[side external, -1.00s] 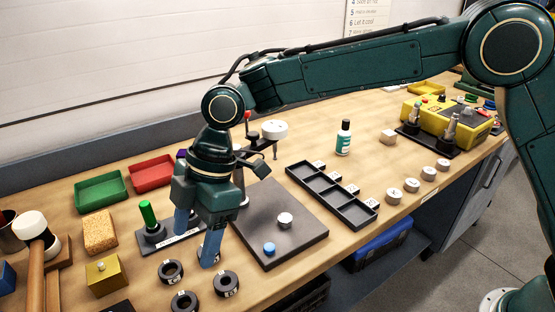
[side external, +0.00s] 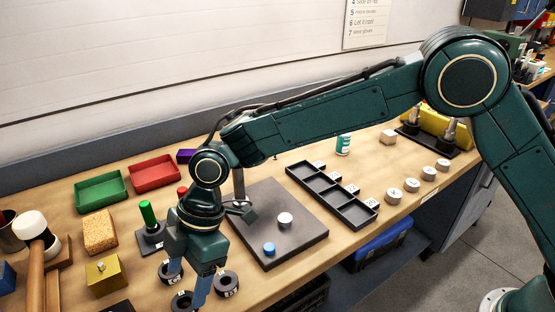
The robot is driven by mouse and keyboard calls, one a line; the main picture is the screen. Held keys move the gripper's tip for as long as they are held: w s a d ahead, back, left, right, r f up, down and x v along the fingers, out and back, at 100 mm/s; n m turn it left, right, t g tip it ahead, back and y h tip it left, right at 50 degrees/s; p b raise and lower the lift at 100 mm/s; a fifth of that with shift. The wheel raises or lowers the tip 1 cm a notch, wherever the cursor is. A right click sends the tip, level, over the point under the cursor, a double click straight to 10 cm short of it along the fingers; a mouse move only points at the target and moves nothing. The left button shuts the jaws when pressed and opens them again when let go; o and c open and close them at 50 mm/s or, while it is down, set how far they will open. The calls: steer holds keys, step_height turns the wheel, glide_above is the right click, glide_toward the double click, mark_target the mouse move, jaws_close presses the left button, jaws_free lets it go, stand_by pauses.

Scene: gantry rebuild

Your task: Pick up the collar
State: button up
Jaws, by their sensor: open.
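Several black ring-shaped collars with white labels lie on the bench at the lower left. One collar (side external: 182,302) is low in the picture, seen around the fingertips. Another collar (side external: 226,285) lies just right of my gripper, and a third (side external: 165,275) is partly covered by the left finger. My gripper (side external: 185,290) points down with its blue fingers apart and nothing held. It is among the collars; its exact height over them is hard to tell. The area behind the hand is hidden.
A post stand with a green peg (side external: 148,215) stands close left of my gripper. A brass block (side external: 105,275), a sponge (side external: 100,232) and a hammer (side external: 38,250) lie farther left. A dark grey plate (side external: 290,245) with two round pieces is to the right.

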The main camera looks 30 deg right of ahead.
mark_target(186, 295)
steer(key=shift+d+x, duration=0.2)
steer(key=shift+x, duration=2.1)
steer(key=shift+s+f, duration=0.1)
steer(key=shift+c, duration=0.5)
steer(key=c, duration=1.1)
